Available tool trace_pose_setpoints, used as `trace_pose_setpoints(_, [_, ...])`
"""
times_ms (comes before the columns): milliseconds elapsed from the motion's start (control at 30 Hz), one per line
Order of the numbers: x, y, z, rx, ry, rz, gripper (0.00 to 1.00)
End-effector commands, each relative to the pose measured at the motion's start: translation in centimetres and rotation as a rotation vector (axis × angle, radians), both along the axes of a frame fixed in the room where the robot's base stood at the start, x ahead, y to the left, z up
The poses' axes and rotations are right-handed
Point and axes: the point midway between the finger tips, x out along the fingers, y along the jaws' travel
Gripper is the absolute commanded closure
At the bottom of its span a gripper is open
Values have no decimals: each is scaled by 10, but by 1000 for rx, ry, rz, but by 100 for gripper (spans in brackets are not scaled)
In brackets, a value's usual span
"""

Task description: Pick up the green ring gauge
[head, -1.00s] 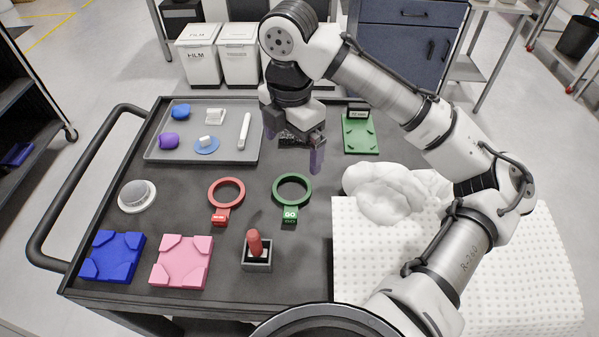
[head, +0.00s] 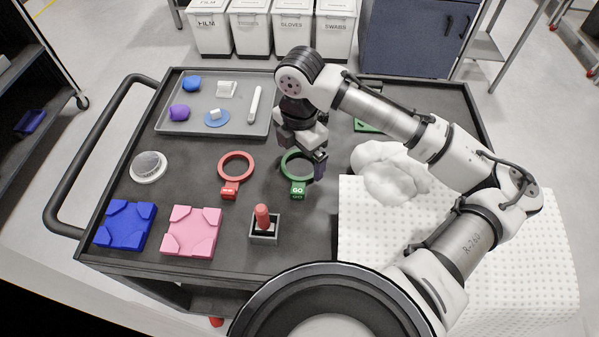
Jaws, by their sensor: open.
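The green ring gauge (head: 285,168) lies on the dark cart top, right of the red ring gauge (head: 236,154). Its tag, marked GO (head: 298,188), points toward the front of the cart. My gripper (head: 301,164) is open and empty, pointing down over the green ring. Its fingers and wrist hide the ring's back and part of its right side. One finger shows near the ring's right edge. I cannot tell how high the fingertips are above the cart.
A grey tray (head: 180,128) with several small items is at the back left. A small holder with a red piece (head: 264,224), pink block (head: 191,232) and blue block (head: 125,226) stand in front. A crumpled white cloth (head: 388,170) and dimpled white sheet (head: 400,235) lie to the right.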

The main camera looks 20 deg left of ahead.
Motion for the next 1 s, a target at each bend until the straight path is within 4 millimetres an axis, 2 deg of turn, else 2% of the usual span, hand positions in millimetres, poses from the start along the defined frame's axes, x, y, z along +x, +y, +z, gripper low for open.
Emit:
trace_pose_setpoints(200, [0,1,-23,0,0,-1,0])
trace_pose_setpoints(433, [0,1,-25,-1,-1,-1,0])
trace_pose_setpoints(800, [0,1,-25,-1,-1,-1,47])
trace_pose_setpoints(1000, [0,1,-25,-1,-1,-1,47])
